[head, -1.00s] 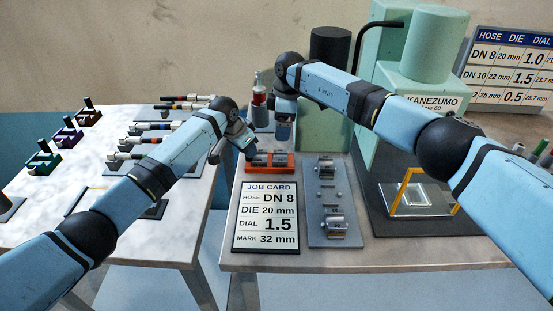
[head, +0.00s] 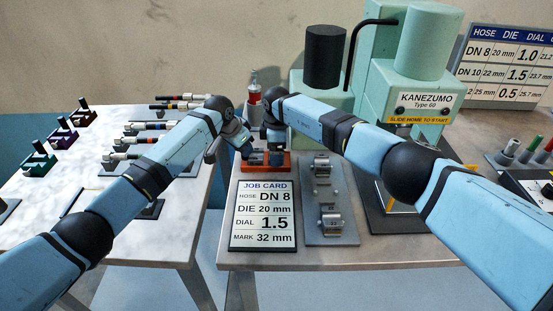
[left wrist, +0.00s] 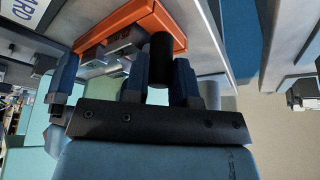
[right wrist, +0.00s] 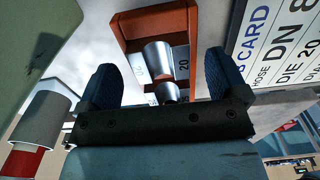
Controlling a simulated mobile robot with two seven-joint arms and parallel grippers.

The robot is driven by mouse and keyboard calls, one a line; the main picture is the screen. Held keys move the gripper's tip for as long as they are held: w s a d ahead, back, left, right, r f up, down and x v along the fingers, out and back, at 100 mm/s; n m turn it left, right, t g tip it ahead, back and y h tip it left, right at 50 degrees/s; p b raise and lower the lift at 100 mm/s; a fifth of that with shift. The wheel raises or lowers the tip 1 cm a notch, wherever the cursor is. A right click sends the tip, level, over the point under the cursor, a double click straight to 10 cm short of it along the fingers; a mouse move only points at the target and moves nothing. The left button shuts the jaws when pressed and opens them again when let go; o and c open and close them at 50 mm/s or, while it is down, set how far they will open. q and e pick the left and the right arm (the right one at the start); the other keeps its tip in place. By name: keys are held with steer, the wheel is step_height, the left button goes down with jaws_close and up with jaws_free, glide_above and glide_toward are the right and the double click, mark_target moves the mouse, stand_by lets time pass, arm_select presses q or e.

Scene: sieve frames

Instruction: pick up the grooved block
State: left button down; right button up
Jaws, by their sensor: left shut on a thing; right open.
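The orange holder (head: 287,167) stands behind the job card. In the right wrist view a grey metal block marked 20 (right wrist: 181,60) sits in it, apparently the grooved block; its groove is hidden. A shiny metal cylinder (right wrist: 157,58) lies over the block's middle. My right gripper (right wrist: 163,85) is open above the block, one finger on each side, not touching it as far as I can tell. My left gripper (left wrist: 160,85) is shut on a black hose (left wrist: 159,58) beside the orange holder. In the head view both grippers partly hide the holder.
The job card (head: 263,215) lies in front of the holder. A grey plate with metal fittings (head: 328,200) is to its right, and the green press (head: 410,70) stands behind. Hoses lie on the left table.

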steer(key=shift+a+f, duration=0.1)
steer(key=shift+f, duration=0.55)
steer(key=shift+c, duration=0.4)
steer(key=shift+r, duration=0.1)
steer(key=c, duration=1.3)
steer(key=shift+o, duration=0.2)
step_height(320, 180, up, 10)
arm_select(q)
steer(key=c, duration=0.9)
jaws_free()
steer(key=shift+o, duration=0.2)
